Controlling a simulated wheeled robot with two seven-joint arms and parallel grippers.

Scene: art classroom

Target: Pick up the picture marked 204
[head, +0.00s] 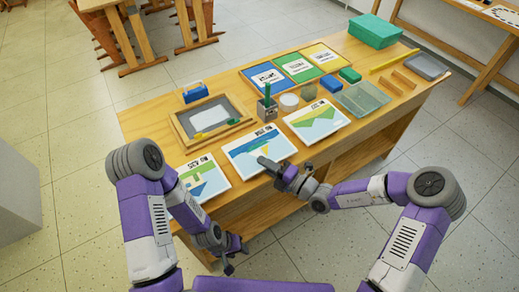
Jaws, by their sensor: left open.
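Three painted sheets lie in a row along the table's near edge: a left picture (199,177), a middle picture (250,150) and a right picture (316,121). Each has small dark lettering at its top, too small to read, so I cannot tell which is 204. My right gripper (272,170) is over the lower right part of the middle picture and hides some of it. Whether it touches the sheet, and whether its jaws are open, is unclear. My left gripper (236,259) is open and empty, low in front of the table, below the left picture.
On the wooden table (142,123) stand a wooden frame tray (180,134), a brush holder (267,109), blue, green and yellow cards (297,68), a clear green tray (364,98) and a green box (374,32). Open floor lies left of the table.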

